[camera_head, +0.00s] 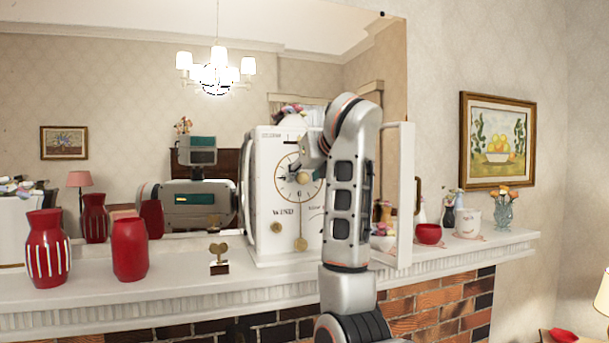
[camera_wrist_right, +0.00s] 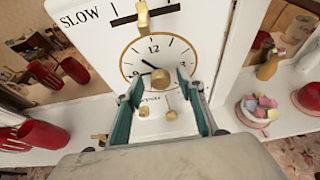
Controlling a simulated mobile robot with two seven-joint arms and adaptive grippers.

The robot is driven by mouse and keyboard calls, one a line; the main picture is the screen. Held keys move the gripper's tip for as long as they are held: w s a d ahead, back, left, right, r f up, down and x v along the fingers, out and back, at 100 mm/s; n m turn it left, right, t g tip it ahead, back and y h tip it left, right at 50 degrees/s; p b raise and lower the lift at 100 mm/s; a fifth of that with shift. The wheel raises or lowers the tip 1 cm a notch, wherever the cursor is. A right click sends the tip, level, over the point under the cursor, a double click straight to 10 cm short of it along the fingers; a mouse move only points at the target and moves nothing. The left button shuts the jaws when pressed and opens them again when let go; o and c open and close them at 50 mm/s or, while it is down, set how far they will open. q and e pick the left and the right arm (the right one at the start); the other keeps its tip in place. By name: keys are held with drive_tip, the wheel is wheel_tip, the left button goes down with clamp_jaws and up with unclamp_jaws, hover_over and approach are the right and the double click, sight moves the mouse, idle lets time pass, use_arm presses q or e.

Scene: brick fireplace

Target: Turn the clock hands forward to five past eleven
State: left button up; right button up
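The white clock (camera_head: 267,160) stands on the mantel, its front door (camera_head: 404,200) swung open to the right. Its gold-rimmed dial (camera_wrist_right: 151,50) shows in the right wrist view with a gold knob (camera_wrist_right: 160,80) at its centre. One dark hand points up and left, near ten; another seems to point left and slightly down, partly hidden. My right gripper (camera_head: 312,160) is in front of the dial. In the wrist view its teal fingers (camera_wrist_right: 160,86) are spread on either side of the knob, with gaps visible. My left gripper is out of view.
A gold winding key (camera_head: 219,254) stands on the mantel (camera_head: 185,280) left of the clock. Red vases (camera_head: 130,250) stand further left. A red bowl (camera_head: 428,234) and white pot (camera_head: 467,223) are at right. A mirror (camera_head: 110,100) is behind.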

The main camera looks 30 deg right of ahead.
drive_tip(key=shift+w+f, duration=0.15)
drive_tip(key=shift+w, duration=0.15)
clamp_jaws()
drive_tip(key=shift+d+m+y+b, duration=0.1)
drive_tip(key=shift+m+y+b, duration=0.55)
drive_tip(key=shift+m, duration=0.25)
drive_tip(key=shift+d+f+m+t+y+b, duration=0.1)
drive_tip(key=shift+d+m+t+y+b, duration=0.05)
drive_tip(key=shift+m+t+y+b, duration=0.55)
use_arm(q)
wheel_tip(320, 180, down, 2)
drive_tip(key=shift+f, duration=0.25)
use_arm(e)
drive_tip(key=shift+m, duration=0.3)
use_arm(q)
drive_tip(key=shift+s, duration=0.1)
use_arm(e)
unclamp_jaws()
